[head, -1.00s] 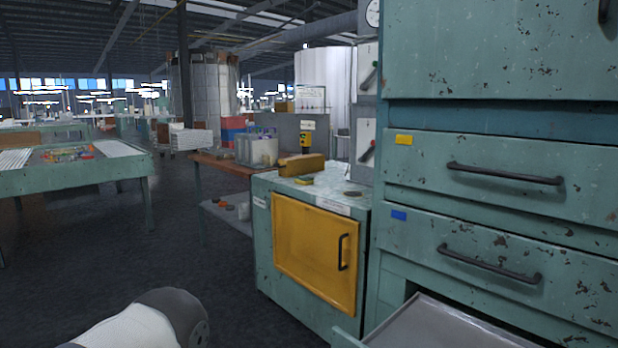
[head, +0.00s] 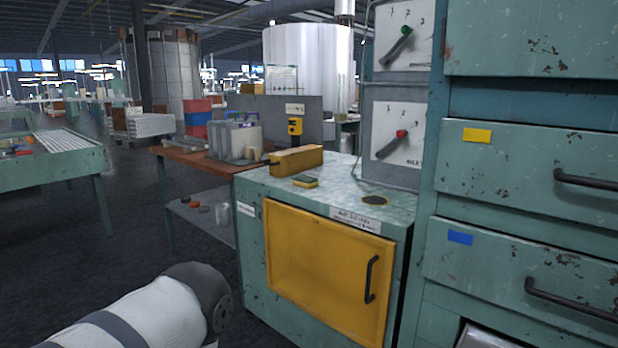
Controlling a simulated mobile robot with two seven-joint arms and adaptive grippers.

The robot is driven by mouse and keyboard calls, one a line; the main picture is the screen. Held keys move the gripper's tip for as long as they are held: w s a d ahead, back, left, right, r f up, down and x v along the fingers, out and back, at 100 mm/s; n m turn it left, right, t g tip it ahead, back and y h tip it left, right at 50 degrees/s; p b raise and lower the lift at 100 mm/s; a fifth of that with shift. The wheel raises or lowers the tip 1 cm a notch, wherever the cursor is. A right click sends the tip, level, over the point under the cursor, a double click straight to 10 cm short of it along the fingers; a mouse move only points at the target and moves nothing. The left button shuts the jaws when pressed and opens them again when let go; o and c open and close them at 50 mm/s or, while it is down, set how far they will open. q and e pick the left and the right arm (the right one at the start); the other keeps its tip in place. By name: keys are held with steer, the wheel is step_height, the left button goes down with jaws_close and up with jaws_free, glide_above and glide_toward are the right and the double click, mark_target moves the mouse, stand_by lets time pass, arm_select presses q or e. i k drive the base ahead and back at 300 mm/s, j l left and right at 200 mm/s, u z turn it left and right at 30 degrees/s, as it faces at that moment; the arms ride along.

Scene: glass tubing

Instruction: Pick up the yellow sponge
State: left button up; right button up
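A small yellow sponge with a dark top (head: 305,182) lies flat on the top of the green cabinet (head: 262,184), in front of a longer yellow block-shaped object (head: 296,159). The sponge is small in the head view. Part of my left arm shows at the bottom left, below and to the left of the cabinet. Its gripper is out of the picture. My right gripper is not in view.
The cabinet has a yellow door (head: 325,270) with a dark handle. A dark round disc (head: 374,200) lies on its top at the right. A control panel (head: 397,133) and green drawers (head: 530,170) rise on the right. A wooden table (head: 190,159) holding containers adjoins on the left.

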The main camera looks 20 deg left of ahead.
mark_target(303, 180)
steer(key=i+j+z, duration=0.1)
steer(key=j, duration=0.25)
steer(key=i+j, duration=0.25)
steer(key=i+j+z, duration=0.15)
steer(key=j, duration=0.3)
steer(key=i+j, duration=0.15)
steer(key=j, duration=0.2)
steer(key=z, duration=0.05)
